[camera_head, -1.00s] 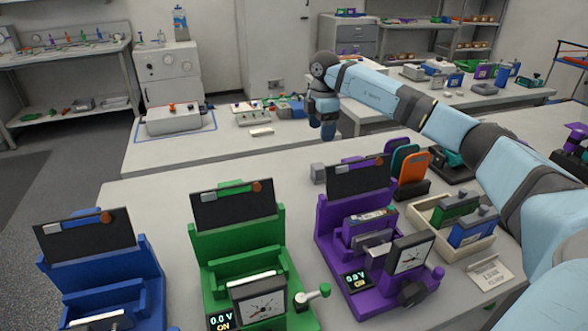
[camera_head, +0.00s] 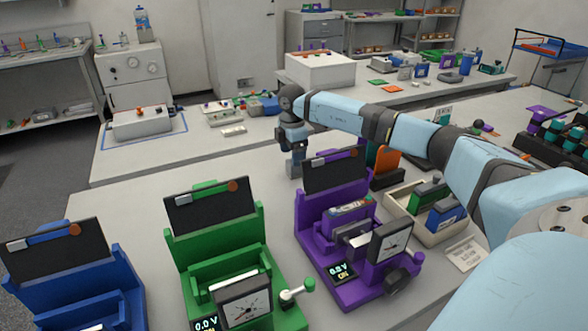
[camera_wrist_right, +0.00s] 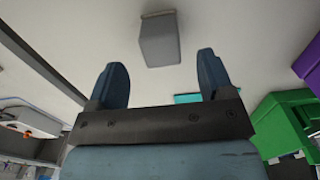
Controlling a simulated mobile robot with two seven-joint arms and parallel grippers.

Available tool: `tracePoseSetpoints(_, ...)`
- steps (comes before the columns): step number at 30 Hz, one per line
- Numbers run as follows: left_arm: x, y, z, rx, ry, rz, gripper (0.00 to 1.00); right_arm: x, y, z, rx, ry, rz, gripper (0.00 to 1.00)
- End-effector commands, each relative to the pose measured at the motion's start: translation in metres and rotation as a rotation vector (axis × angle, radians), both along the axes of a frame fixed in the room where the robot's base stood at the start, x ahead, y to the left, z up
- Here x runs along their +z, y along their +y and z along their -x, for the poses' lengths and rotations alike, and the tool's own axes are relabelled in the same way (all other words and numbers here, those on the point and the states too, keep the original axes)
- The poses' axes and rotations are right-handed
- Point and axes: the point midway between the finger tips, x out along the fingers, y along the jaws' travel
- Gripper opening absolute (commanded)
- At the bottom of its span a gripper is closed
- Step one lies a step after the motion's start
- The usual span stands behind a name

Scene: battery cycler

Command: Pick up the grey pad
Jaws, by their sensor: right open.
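The grey pad (camera_wrist_right: 160,40) is a small block on the pale bench top in the right wrist view. It lies just ahead of my right gripper (camera_wrist_right: 161,72), lined up with the gap between the open, empty fingers. In the head view my right gripper (camera_head: 297,158) hangs low over the bench, left of the purple cycler (camera_head: 318,235). The grey pad (camera_head: 293,169) shows only partly there, by the fingertips. I cannot tell the exact height between them. My left gripper is not in view.
The green cycler (camera_head: 205,245) and blue cycler (camera_head: 75,270) stand in front and to the left. A cream tray (camera_head: 405,222) with battery packs is right of the purple cycler, below my arm.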

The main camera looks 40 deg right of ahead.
Motion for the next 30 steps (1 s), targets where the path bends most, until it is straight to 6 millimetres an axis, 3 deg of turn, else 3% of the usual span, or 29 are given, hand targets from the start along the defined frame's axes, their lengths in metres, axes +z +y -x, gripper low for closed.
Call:
tracePoseSetpoints(6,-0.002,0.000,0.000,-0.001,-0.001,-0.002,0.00,-0.034,-0.003,0.004,0.000,0.002,0.000,0.74)
tracePoseSetpoints(14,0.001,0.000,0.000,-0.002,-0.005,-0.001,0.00,-0.038,-0.003,0.004,-0.001,0.000,0.000,0.74)
tracePoseSetpoints(21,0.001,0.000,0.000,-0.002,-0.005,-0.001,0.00,-0.037,-0.003,0.004,-0.001,0.000,0.000,0.20)
tracePoseSetpoints(30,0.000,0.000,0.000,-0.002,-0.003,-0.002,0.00,-0.036,-0.003,0.003,-0.001,0.000,0.000,0.20)
